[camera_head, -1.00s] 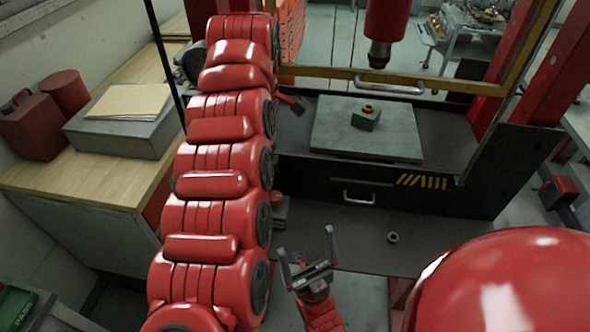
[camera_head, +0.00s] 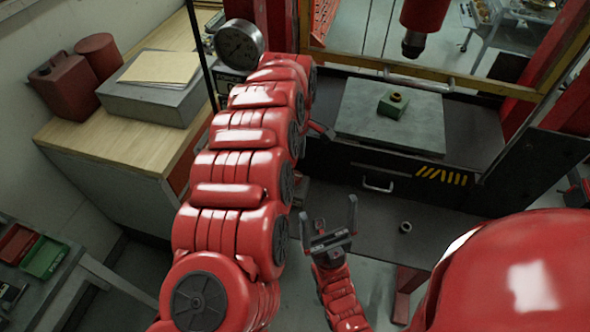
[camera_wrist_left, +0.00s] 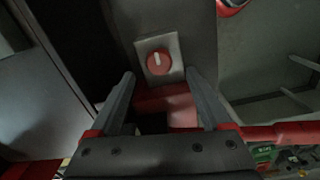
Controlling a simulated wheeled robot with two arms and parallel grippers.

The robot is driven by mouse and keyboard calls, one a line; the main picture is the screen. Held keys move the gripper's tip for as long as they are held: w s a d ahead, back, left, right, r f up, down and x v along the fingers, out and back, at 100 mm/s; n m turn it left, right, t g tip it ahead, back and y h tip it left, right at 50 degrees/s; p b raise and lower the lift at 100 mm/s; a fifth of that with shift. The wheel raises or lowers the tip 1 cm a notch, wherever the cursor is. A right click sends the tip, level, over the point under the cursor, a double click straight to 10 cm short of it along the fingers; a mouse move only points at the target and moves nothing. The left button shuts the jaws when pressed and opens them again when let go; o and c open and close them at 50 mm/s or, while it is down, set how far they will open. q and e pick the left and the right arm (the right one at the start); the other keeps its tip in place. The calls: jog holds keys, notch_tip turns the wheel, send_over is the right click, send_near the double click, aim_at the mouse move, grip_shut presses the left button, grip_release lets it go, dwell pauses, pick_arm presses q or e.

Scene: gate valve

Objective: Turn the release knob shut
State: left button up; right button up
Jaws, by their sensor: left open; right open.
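The release knob (camera_wrist_left: 158,62), a round red knob with a pale bar across it, sits on a light grey plate in the left wrist view. The bar looks close to upright. My left gripper (camera_wrist_left: 160,78) is open, its two dark fingers either side of the knob in the picture. Nothing is between the fingers, and they look apart from the knob. In the head view I cannot make out the knob, and my left arm covers much of the press's left side. My right gripper (camera_head: 328,210) is open and empty, in front of the press.
The press bed holds a grey plate (camera_head: 365,118) with a green block (camera_head: 393,103) on it. A pressure gauge (camera_head: 239,44) is at the press's left. A wooden bench (camera_head: 110,130) stands left; a metal ring (camera_head: 405,227) lies on the lower shelf.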

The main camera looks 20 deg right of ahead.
aim_at(295, 175)
pick_arm(q)
notch_tip(295, 175, down, 5)
jog(key=shift+w+d+r, duration=0.1)
jog(key=shift+d, duration=0.05)
jog(key=shift+f, duration=0.25)
grip_shut()
